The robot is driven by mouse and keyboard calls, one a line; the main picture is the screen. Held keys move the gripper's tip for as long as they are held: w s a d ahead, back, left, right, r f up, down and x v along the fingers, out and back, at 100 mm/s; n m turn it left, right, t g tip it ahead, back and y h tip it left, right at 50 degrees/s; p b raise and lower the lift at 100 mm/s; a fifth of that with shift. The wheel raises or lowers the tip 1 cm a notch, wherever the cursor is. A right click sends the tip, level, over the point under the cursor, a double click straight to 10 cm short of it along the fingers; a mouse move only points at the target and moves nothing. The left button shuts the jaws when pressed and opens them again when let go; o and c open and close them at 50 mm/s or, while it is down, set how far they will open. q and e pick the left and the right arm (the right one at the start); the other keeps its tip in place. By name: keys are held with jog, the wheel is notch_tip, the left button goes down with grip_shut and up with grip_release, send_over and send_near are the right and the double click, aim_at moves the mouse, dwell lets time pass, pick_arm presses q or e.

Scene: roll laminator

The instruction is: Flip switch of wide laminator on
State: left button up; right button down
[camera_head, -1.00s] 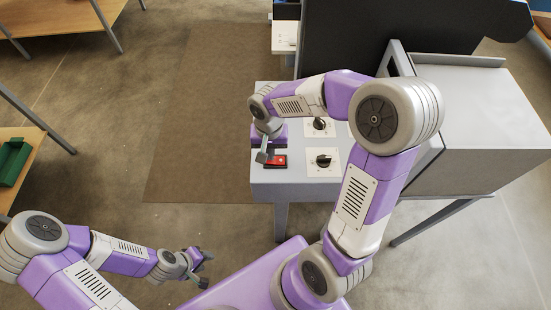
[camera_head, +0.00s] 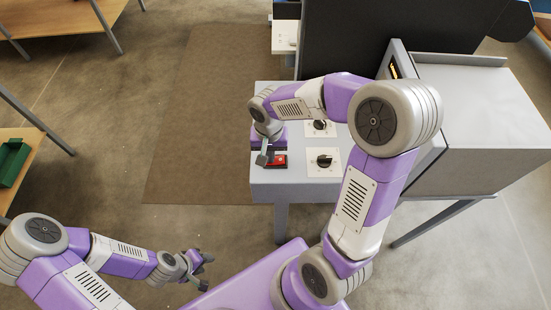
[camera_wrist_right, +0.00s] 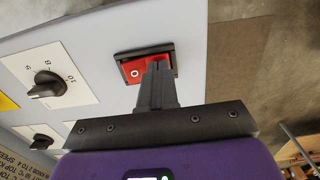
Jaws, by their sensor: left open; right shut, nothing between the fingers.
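The wide laminator (camera_head: 480,105) is a large grey machine on the right. Its control panel (camera_head: 263,184) carries a red rocker switch (camera_head: 280,161) in a black frame. In the right wrist view the switch (camera_wrist_right: 132,71) shows an "O" mark on its left part; my fingers hide its right part. My right gripper (camera_head: 264,158) is shut and empty, its fingertips (camera_wrist_right: 160,66) at the switch and seemingly touching it. An orange display (camera_head: 394,71) glows on the machine's upright. My left gripper (camera_head: 206,271) is open and empty, low over the floor, away from the machine.
Two black dials on white plates, the near one (camera_head: 324,160) and the far one (camera_head: 319,126), sit right of the switch. A brown mat (camera_head: 195,120) covers the floor to the left. A green tray (camera_head: 12,160) rests on a wooden table at far left.

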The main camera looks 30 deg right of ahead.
pick_arm(q)
notch_tip(320, 180, up, 5)
jog(key=p, duration=0.5)
jog(key=shift+r, duration=0.15)
pick_arm(e)
notch_tip(320, 180, up, 7)
dwell(0.4)
